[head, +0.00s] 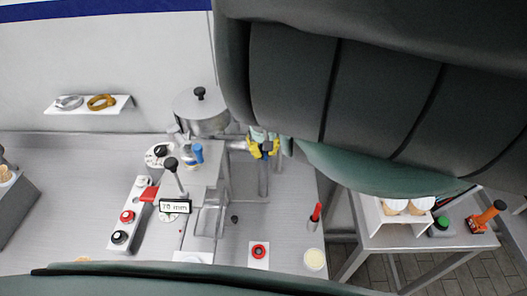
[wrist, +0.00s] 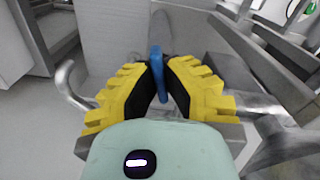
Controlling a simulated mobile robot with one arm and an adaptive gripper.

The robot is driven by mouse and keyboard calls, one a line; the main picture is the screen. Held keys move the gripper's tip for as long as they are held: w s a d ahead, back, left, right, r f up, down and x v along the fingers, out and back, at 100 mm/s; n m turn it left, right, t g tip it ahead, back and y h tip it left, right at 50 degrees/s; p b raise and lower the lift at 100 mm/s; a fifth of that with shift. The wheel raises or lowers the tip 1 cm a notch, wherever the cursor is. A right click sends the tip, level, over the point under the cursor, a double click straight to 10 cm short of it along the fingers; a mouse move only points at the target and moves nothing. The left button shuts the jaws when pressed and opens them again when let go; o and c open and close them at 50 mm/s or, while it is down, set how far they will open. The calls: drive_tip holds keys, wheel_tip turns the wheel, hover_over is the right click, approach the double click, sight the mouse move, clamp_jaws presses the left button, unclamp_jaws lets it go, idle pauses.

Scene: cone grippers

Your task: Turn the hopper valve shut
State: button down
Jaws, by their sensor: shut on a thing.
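My gripper (head: 263,148), with yellow ribbed fingers, is beside the right side of the machine in the head view, below and right of the steel hopper pot (head: 203,118) with its black-knobbed lid. In the wrist view my gripper (wrist: 161,84) is shut on a narrow blue handle (wrist: 156,62), which stands between the dark finger pads. This looks like the hopper valve handle. In the head view the handle is mostly hidden by my gripper. A separate blue knob (head: 197,153) sits on top of the machine.
A black-knobbed lever (head: 171,164) and a "70 mm" display (head: 175,206) stand on the machine. A control strip (head: 128,217) with red and black knobs lies left. A side table (head: 420,236) is right. The counter's left part is clear.

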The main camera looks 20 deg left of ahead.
drive_tip(key=shift+m+b, duration=0.6)
drive_tip(key=shift+m, duration=1.1)
drive_tip(key=shift+w, duration=0.1)
drive_tip(key=c, duration=1.1)
unclamp_jaws()
drive_tip(key=shift+o, duration=0.2)
